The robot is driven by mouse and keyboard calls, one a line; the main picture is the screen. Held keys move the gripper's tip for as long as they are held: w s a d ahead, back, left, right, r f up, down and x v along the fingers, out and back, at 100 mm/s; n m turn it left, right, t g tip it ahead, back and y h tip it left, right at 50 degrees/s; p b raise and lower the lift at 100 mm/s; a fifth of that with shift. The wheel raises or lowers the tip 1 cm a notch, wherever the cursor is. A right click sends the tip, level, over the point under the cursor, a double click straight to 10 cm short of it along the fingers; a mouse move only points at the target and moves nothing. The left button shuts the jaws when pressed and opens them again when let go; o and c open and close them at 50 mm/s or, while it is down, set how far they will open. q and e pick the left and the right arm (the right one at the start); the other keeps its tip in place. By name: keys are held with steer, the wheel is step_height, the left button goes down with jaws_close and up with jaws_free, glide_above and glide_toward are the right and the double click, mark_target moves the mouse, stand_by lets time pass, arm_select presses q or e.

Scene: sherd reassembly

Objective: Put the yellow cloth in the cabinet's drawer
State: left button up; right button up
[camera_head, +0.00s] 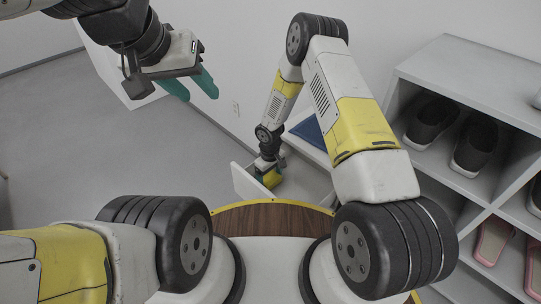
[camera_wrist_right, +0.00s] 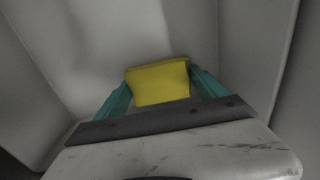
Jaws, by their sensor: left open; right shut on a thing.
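The yellow cloth (camera_head: 271,180) is a small folded block, held by my right gripper (camera_head: 268,169). In the right wrist view the cloth (camera_wrist_right: 158,83) sits between the teal fingers of my right gripper (camera_wrist_right: 160,92), with pale walls around it. The open drawer (camera_head: 243,183) is white, and the cloth is over or within it; whether it touches the bottom I cannot tell. The cabinet body is largely hidden behind my right arm. My left gripper (camera_head: 192,84) is open and empty, raised at the upper left, well away from the drawer.
A grey shelf unit (camera_head: 480,65) with dark shoes (camera_head: 432,121) and pink shoes (camera_head: 492,240) stands on the right. A dark blue flat item (camera_head: 309,133) lies behind my right forearm. The floor (camera_head: 90,140) at left is clear.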

steer(key=shift+f, duration=0.1)
steer(key=o, duration=1.3)
